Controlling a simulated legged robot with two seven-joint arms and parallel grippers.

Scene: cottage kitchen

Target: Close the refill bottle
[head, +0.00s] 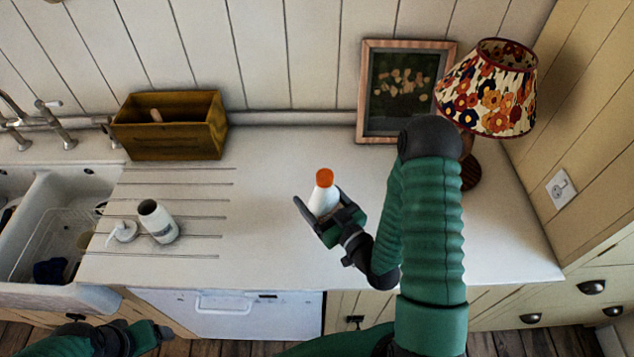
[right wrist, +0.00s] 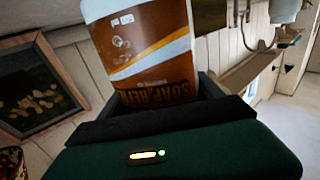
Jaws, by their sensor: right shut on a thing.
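The refill bottle (head: 322,201) is white with an orange cap (head: 324,177) on its top. It stands roughly upright, slightly tilted, over the middle of the counter. My right gripper (head: 320,211) is shut around its lower body. In the right wrist view the bottle (right wrist: 148,50) shows its brown and orange soap refill label between the fingers; its top is outside that view. I cannot tell how tightly the cap sits. My left gripper (head: 150,332) is low at the bottom left, away from the bottle, and its jaw opening is unclear.
An open white dispenser bottle (head: 158,222) and its pump head (head: 124,232) are on the ribbed drainer by the sink (head: 40,190). A wooden box (head: 170,142) stands behind. A picture frame (head: 365,95) and a lamp (head: 490,90) are at the back right. The middle counter is clear.

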